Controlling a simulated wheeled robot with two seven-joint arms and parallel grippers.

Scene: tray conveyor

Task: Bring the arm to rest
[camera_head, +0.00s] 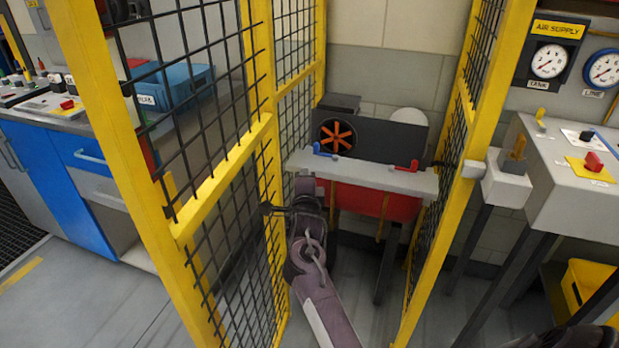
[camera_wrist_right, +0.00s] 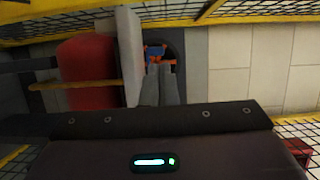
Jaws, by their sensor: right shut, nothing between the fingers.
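My right arm reaches up from the bottom of the head view into the yellow cage. Its gripper (camera_head: 305,180) is at the left end of a light grey shelf (camera_head: 385,179). I cannot tell whether it touches the shelf. In the wrist view the two fingers (camera_wrist_right: 159,70) are together, with nothing between them. They point toward the orange fan (camera_wrist_right: 154,53). A blue handle (camera_head: 324,151) and a red handle (camera_head: 405,166) sit on the shelf. My left gripper is not in view.
The yellow mesh cage (camera_head: 215,206) stands close on the arm's left, and another yellow post (camera_head: 466,165) stands on the right. A red tank (camera_head: 375,201) is under the shelf. A blue cabinet (camera_head: 62,180) is at left, and a grey bench (camera_head: 560,180) is at right.

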